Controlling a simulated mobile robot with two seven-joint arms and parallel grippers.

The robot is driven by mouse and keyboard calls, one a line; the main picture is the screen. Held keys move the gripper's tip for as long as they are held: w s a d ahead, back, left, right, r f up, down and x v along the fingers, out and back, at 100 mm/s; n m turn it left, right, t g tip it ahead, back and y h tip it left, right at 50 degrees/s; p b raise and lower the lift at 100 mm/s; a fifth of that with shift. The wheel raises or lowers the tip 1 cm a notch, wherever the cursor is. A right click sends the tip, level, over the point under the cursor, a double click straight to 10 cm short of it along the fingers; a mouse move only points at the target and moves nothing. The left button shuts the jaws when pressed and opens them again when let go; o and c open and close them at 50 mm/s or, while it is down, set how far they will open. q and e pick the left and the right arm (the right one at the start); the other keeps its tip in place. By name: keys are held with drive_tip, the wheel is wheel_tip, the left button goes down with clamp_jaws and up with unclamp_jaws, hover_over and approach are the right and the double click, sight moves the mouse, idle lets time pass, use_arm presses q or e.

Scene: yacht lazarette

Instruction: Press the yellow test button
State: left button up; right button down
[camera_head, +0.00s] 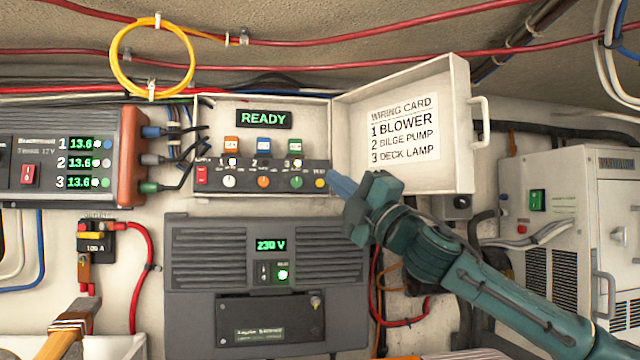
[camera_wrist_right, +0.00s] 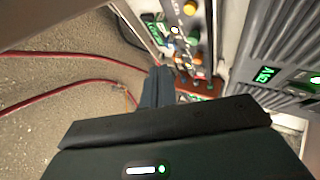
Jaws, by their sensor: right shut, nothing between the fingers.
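The yellow test button (camera_head: 319,183) sits at the right end of the dark control strip in the open white box, right of the green knob (camera_head: 296,182). A yellow round button (camera_wrist_right: 190,8) shows at the top of the right wrist view. My right gripper (camera_head: 338,183) is shut and empty, its blue fingers pointing left. In the head view its tips are just right of the yellow button and slightly higher. I cannot tell whether they touch it. The fingers (camera_wrist_right: 157,86) also show in the right wrist view.
The box's open lid (camera_head: 458,120) with a wiring card stands right, above my right arm. A grey 230 V unit (camera_head: 268,285) is below. A power supply (camera_head: 70,160) with cables is left. A white cabinet (camera_head: 560,220) is right. Red cables run above.

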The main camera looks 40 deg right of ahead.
sight(320, 183)
drive_tip(key=w+d, duration=0.3)
drive_tip(key=w, duration=0.3)
drive_tip(key=shift+w+d, duration=0.2)
drive_tip(key=shift+d, duration=0.05)
drive_tip(key=shift+w, duration=0.1)
idle(1.8)
drive_tip(key=shift+w+d, duration=0.15)
drive_tip(key=shift+w, duration=0.15)
drive_tip(key=shift+w+d, duration=0.2)
drive_tip(key=shift+w, duration=0.05)
idle(0.6)
drive_tip(key=shift+d+r, duration=0.15)
drive_tip(key=shift+r, duration=0.1)
idle(0.6)
drive_tip(key=shift+s, duration=0.1)
drive_tip(key=shift+a+f, duration=0.2)
drive_tip(key=shift+f, duration=0.1)
drive_tip(key=shift+s+a, duration=0.15)
drive_tip(key=shift+s, duration=0.2)
